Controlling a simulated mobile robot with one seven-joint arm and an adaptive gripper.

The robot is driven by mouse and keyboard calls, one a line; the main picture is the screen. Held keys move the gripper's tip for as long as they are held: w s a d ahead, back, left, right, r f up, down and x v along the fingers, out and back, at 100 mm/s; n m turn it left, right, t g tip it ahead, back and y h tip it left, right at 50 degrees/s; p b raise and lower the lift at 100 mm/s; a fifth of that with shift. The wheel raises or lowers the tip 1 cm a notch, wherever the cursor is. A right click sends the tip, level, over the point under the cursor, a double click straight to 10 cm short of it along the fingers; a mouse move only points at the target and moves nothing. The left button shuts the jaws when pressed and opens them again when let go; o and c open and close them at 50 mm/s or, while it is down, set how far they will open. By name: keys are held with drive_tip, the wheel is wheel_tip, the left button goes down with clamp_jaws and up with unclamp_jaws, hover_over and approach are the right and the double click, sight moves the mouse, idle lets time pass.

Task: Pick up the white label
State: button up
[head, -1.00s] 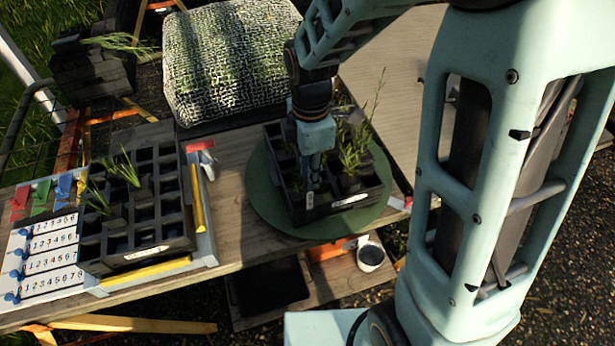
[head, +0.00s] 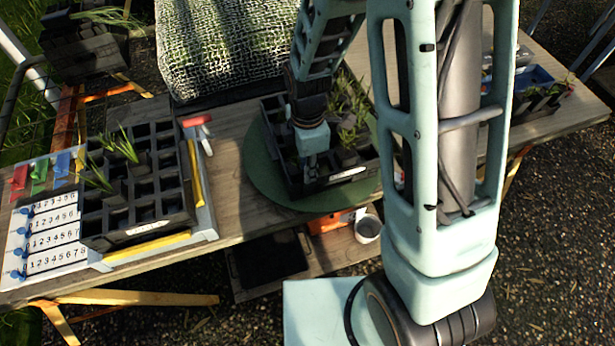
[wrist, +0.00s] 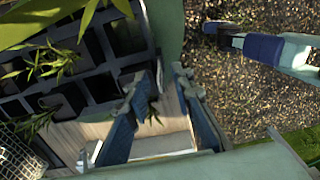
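A white label (head: 347,173) sits on the front wall of the black cell tray (head: 372,173) on the round green mat (head: 262,185). My gripper (head: 311,168) points down at that tray's front left corner, just left of the label. In the wrist view my gripper (wrist: 158,80) shows two dark blue fingers standing apart, with no object clearly held. A pale patch (wrist: 165,143) shows between the fingers lower down; I cannot tell what it is. A second white label (head: 147,228) is on the front of the left cell tray (head: 120,238).
A red-and-white tool (head: 199,126) lies between the trays. A mesh-covered block (head: 225,50) is behind. Plants rise from the right tray. A white pot (head: 367,229) is below.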

clamp_jaws()
drive_tip(key=shift+r, duration=0.1)
